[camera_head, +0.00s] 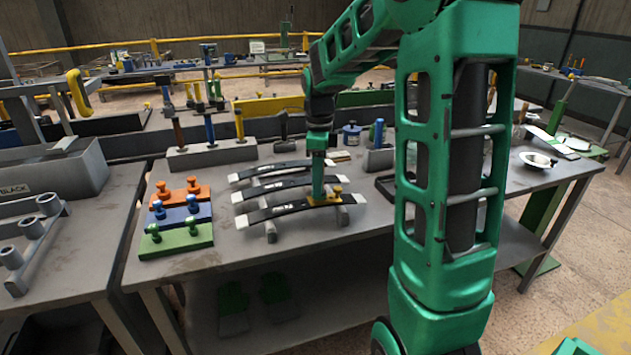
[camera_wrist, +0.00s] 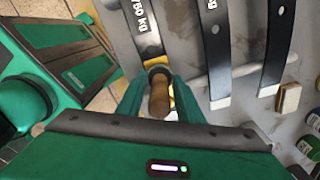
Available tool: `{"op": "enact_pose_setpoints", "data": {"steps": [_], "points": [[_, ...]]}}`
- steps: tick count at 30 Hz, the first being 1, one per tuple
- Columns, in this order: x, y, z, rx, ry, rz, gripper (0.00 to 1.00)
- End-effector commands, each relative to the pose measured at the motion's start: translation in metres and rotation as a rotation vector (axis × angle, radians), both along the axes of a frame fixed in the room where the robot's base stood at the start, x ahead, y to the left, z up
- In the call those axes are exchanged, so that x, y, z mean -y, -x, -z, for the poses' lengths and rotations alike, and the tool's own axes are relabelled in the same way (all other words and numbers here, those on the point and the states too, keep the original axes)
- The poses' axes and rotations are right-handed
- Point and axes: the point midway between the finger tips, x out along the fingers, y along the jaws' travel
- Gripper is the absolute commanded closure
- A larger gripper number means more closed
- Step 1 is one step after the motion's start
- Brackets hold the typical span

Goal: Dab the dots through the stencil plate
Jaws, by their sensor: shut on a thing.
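Three dark leaf springs with pale ends lie across a grey rack (camera_head: 271,232) on the table: a near one (camera_head: 283,209), a middle one (camera_head: 265,189) and a far one (camera_head: 262,171). A yellow piece, seemingly the stencil plate (camera_head: 337,190), sits at the right part of the near spring; a bit of it shows in the wrist view (camera_wrist: 153,63). My gripper (camera_head: 318,192) is above it, shut on a dabber with a wooden handle (camera_wrist: 159,97). The dabber points down at the yellow piece; its tip is hidden, so I cannot tell whether it touches. White lettering "750 kg" (camera_wrist: 143,18) shows on the spring.
Orange (camera_head: 180,193), blue (camera_head: 180,215) and green (camera_head: 177,237) blocks with knobs stand left of the springs. A grey holder (camera_head: 210,154) with upright tools is behind. A white bowl (camera_head: 538,160) is at the right. My arm hides part of the table.

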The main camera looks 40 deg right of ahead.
Motion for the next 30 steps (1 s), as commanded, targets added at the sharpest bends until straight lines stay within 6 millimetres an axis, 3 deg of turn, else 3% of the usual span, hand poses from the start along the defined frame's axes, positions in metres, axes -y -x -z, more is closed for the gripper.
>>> {"op": "enact_pose_setpoints", "data": {"steps": [30], "points": [[-0.0012,-0.0003,0.0076,0.000,0.000,-0.002,0.89]]}}
